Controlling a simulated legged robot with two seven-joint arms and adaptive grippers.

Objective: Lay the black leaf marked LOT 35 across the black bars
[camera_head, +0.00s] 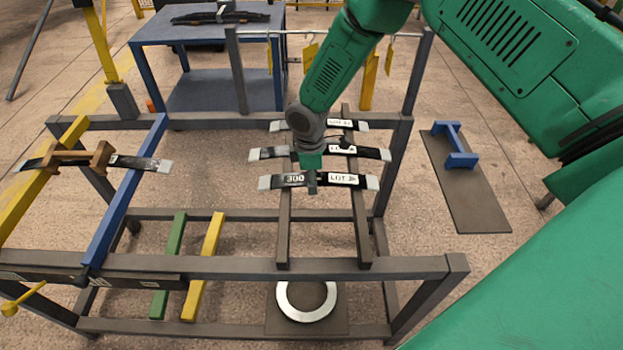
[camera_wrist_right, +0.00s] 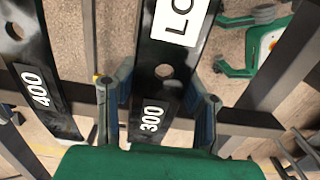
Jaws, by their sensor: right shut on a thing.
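My right gripper (camera_head: 312,182) is shut on a black leaf (camera_head: 345,180) with silver ends, marked 300 and LOT with the number partly hidden or too small to read. In the right wrist view the fingers (camera_wrist_right: 159,108) stand on either side of this leaf (camera_wrist_right: 165,72) near its 300 mark. The leaf spans crosswise over the two black bars (camera_head: 283,230), nearest the front of several leaves there. I cannot tell whether it touches the bars. Two similar black leaves (camera_head: 372,153) (camera_head: 352,125) lie across the bars behind it. My left gripper is not in view.
A leaf with a brown wooden clamp (camera_head: 80,158) spans the yellow and blue bars (camera_head: 125,205) at left. A blue table (camera_head: 150,33) stands behind; yellow tags hang from the rear rail (camera_head: 290,34). The front stretch of the black bars is bare.

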